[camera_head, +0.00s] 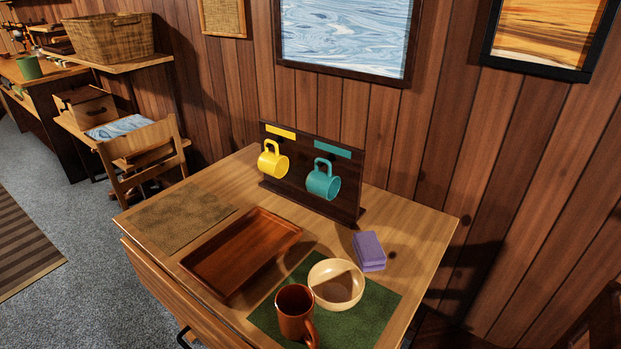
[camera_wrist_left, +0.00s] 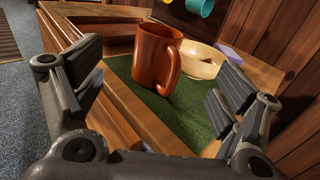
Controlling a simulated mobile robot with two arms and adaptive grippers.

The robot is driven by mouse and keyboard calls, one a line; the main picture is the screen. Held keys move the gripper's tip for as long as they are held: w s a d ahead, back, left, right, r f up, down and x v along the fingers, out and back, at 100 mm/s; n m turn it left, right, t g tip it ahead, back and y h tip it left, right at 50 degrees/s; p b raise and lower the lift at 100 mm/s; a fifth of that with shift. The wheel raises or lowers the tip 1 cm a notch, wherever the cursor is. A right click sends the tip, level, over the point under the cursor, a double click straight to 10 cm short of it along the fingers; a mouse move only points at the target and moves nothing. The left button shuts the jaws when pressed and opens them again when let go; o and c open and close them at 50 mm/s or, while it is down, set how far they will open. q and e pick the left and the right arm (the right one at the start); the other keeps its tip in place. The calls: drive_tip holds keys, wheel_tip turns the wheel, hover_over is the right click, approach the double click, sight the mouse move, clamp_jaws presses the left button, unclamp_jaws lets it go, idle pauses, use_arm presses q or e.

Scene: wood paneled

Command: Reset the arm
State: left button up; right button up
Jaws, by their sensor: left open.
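My left gripper (camera_wrist_left: 160,90) is open in the left wrist view, its two fingers spread apart with nothing between the pads. It is at the front edge of the table, facing a brown mug (camera_wrist_left: 155,57) that stands upright on a green mat (camera_wrist_left: 190,115). In the head view the mug (camera_head: 295,312) stands on the green mat (camera_head: 368,318) in front of a cream bowl (camera_head: 336,284). Neither gripper shows in the head view.
The table (camera_head: 410,215) holds a wooden tray (camera_head: 225,277), a brown mat (camera_head: 180,215) and a purple sponge (camera_head: 369,251). A dark rack (camera_head: 300,187) at the back carries a yellow mug (camera_head: 273,163) and a teal mug (camera_head: 322,184). A chair (camera_head: 143,160) stands behind left.

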use_arm(q)
drive_tip(key=s+a+f+n+g, duration=0.3)
drive_tip(key=a+f+n+g, duration=0.4)
drive_tip(key=a+n, duration=0.5)
drive_tip(key=s+a+f+n+g, duration=0.3)
drive_tip(key=a+f+n+g, duration=0.45)
drive_tip(key=n, duration=0.75)
drive_tip(key=s+f+n+h+p, duration=0.1)
drive_tip(key=s+f+n+h, duration=0.1)
drive_tip(key=f, duration=0.9)
drive_tip(key=s+f+n+h+p, duration=0.1)
drive_tip(key=s+f+n+h, duration=0.1)
drive_tip(key=f, duration=0.8)
drive_tip(key=s+a+f+g, duration=0.1)
drive_tip(key=s+f, duration=0.6)
drive_tip(key=s, duration=0.1)
drive_tip(key=s+a+f+g+p, duration=0.1)
drive_tip(key=s+a+f, duration=0.1)
drive_tip(key=s+f, duration=0.6)
drive_tip(key=shift+s+a+y, duration=0.3)
drive_tip(key=shift+s, duration=0.25)
